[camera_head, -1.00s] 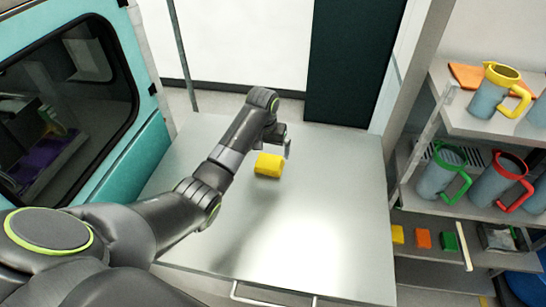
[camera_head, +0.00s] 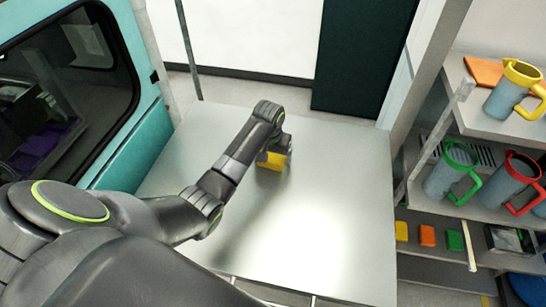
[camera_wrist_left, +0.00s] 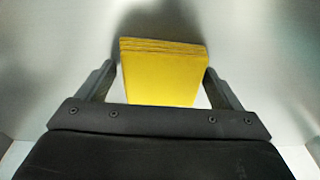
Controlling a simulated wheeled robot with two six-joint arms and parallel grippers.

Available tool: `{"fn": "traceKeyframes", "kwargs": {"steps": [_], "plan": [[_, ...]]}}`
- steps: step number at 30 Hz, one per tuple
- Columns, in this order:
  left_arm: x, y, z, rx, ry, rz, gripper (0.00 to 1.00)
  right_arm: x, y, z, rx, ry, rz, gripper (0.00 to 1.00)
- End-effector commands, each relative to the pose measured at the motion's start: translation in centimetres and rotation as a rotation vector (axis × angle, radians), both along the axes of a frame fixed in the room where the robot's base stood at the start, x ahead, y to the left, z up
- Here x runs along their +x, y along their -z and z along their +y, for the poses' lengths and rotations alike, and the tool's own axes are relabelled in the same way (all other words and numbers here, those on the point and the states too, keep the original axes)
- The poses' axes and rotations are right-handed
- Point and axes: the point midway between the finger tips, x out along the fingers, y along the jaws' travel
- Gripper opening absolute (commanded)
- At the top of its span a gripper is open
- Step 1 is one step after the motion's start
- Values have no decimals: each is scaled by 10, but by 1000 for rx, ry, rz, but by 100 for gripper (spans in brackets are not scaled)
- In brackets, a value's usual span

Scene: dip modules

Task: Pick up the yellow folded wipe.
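The yellow folded wipe (camera_head: 272,163) lies on the metal tabletop (camera_head: 320,220), partly hidden by my left gripper (camera_head: 278,152) in the head view. In the left wrist view the wipe (camera_wrist_left: 163,75) is a thick yellow block with folded layers along its far edge. My left gripper (camera_wrist_left: 160,72) is open, with one finger on each side of the wipe. A small gap shows at the left finger; the right finger is very close to the wipe, and I cannot tell whether it touches. My right gripper is not in view.
A shelf (camera_head: 455,200) at the right holds jugs with yellow (camera_head: 513,90), green (camera_head: 452,170) and red (camera_head: 510,180) handles. Small yellow, orange and green blocks (camera_head: 427,236) sit lower. A teal cabinet (camera_head: 140,140) borders the left. The tabletop around the wipe is clear.

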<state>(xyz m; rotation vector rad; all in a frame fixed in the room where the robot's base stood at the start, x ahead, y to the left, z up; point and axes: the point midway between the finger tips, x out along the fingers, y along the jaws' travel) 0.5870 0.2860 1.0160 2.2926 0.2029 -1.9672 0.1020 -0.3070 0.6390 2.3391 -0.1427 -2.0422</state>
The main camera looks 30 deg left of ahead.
Motion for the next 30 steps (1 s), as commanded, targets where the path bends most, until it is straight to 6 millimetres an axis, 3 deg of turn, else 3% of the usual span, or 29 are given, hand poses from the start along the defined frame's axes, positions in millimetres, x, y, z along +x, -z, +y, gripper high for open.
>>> {"fn": "traceKeyframes", "kwargs": {"steps": [1,6,16,30], "plan": [[0,0,0,0,0,0,80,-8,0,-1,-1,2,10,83],[0,0,0,0,0,-1,58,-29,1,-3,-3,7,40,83],[1,-6,0,0,0,-2,58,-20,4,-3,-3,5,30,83],[1,-86,0,1,0,-5,58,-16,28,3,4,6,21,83]]}}
